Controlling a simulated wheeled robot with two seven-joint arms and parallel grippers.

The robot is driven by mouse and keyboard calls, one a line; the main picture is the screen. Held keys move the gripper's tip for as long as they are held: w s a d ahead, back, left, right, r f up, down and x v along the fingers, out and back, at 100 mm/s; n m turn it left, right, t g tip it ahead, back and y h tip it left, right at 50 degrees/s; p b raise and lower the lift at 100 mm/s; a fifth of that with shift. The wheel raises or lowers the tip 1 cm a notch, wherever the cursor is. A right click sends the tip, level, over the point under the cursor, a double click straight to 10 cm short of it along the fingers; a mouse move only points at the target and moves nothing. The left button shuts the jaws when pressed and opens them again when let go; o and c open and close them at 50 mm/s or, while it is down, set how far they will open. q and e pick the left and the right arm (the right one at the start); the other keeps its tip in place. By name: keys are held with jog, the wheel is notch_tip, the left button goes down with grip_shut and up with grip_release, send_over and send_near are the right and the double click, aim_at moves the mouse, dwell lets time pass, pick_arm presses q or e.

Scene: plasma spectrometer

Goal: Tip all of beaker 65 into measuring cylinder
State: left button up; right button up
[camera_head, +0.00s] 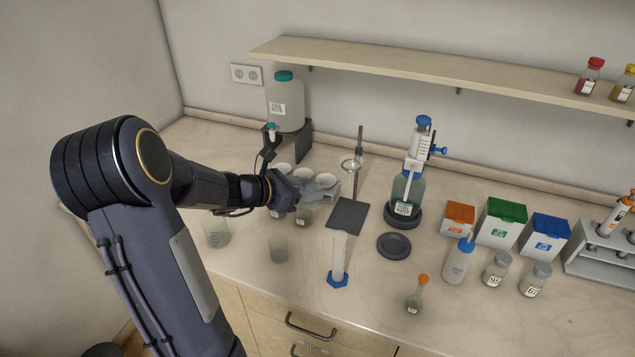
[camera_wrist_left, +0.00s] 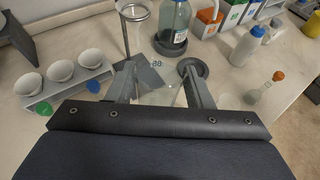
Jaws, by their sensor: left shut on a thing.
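My left gripper (camera_head: 312,193) reaches in from the left above the bench, and its jaws are shut on beaker 65. In the left wrist view its two fingers (camera_wrist_left: 160,88) stand on either side of this clear beaker (camera_wrist_left: 158,97), whose number shows just beyond them (camera_wrist_left: 157,63). In the head view the held beaker is hard to make out against the gripper and the rack behind. The measuring cylinder (camera_head: 339,255), clear with a blue foot, stands upright on the bench, right of and nearer than the gripper. My right gripper is not in view.
A rack with three white cups (camera_head: 326,180) is behind the gripper. A ring stand (camera_head: 347,215) and dispenser bottle (camera_head: 406,190) stand to its right. Two beakers (camera_head: 278,250) (camera_head: 215,231) are on the bench in front. An orange-stoppered flask (camera_head: 415,300) is right of the cylinder.

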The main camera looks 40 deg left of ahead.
pick_arm(q)
jog(key=shift+s+d+f, duration=0.1)
jog(key=shift+s+d, duration=0.05)
jog(key=shift+d, duration=0.05)
jog(key=s+d+f+m+t+y+b, duration=0.1)
jog(key=d+m+b, duration=0.4)
jog(key=b, duration=0.9)
jog(key=s+d+f+y, duration=0.1)
jog(key=y, duration=0.1)
jog(key=shift+d+f+y+b, duration=0.2)
jog(key=shift+f+y+b, duration=0.1)
jog(key=shift+y, duration=0.1)
jog(key=shift+s+r+m+y+b, duration=0.15)
jog(key=shift+m+y+b, duration=0.35)
jog(key=shift+b, duration=0.55)
jog(key=shift+d+r+m+t+y+b, duration=0.15)
jog(key=shift+r+m+t+y+b, duration=0.2)
jog(key=shift+m+b, duration=0.45)
jog(key=shift+d+r+m+t+y+b, duration=0.2)
jog(key=shift+m+t+y+b, duration=0.15)
jog(key=shift+m+b, duration=0.4)
dwell(3.2)
